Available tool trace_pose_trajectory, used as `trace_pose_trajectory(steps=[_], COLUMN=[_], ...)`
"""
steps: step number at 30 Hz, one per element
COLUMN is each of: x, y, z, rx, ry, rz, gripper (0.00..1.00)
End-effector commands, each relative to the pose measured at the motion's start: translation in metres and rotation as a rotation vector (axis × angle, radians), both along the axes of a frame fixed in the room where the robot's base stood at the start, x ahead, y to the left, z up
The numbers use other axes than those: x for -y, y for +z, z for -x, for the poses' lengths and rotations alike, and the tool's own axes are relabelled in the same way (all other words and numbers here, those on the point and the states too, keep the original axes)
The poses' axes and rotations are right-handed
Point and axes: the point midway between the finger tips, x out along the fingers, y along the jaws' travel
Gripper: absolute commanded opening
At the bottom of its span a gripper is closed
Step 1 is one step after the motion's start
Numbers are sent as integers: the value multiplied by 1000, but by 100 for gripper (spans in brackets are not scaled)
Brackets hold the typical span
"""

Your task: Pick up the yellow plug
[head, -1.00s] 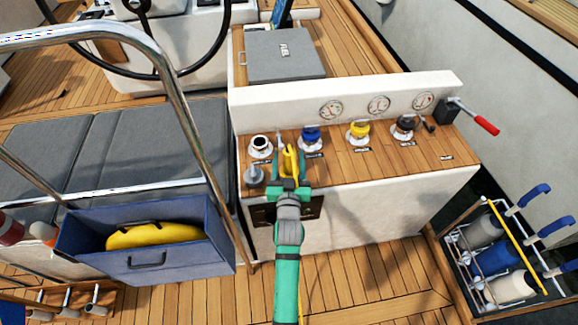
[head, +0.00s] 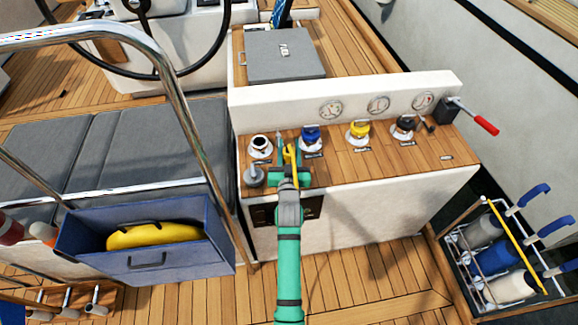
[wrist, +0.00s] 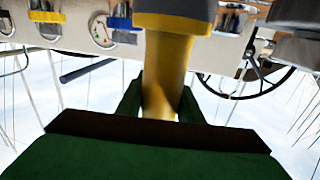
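The yellow plug (head: 291,168) is a slim yellow piece between the green fingers of my gripper (head: 290,160), at the left end of the wood-topped console (head: 385,165). In the wrist view the plug (wrist: 163,80) is a yellow cylinder with a grey band and a wider yellow collar, cut off by the top edge. The fingers of my gripper (wrist: 161,105) lie against both its sides. I cannot tell whether its far end touches anything.
Black-and-white (head: 260,146), blue (head: 310,137), yellow (head: 359,132) and dark (head: 404,127) fittings line the console. A grey post (head: 254,176) stands close left of my gripper. A blue bin (head: 147,245) and steel rail (head: 185,110) are left; a bottle rack (head: 495,260) is right.

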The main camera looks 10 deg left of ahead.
Motion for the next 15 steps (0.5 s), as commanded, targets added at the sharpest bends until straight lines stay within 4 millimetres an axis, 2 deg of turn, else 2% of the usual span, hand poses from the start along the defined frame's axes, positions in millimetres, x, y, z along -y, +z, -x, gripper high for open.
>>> trace_pose_trajectory(steps=[10,15], x=[0,0], y=[3,15], z=[0,0], rx=[3,4], ry=[0,0], rz=[0,1], gripper=[0,0])
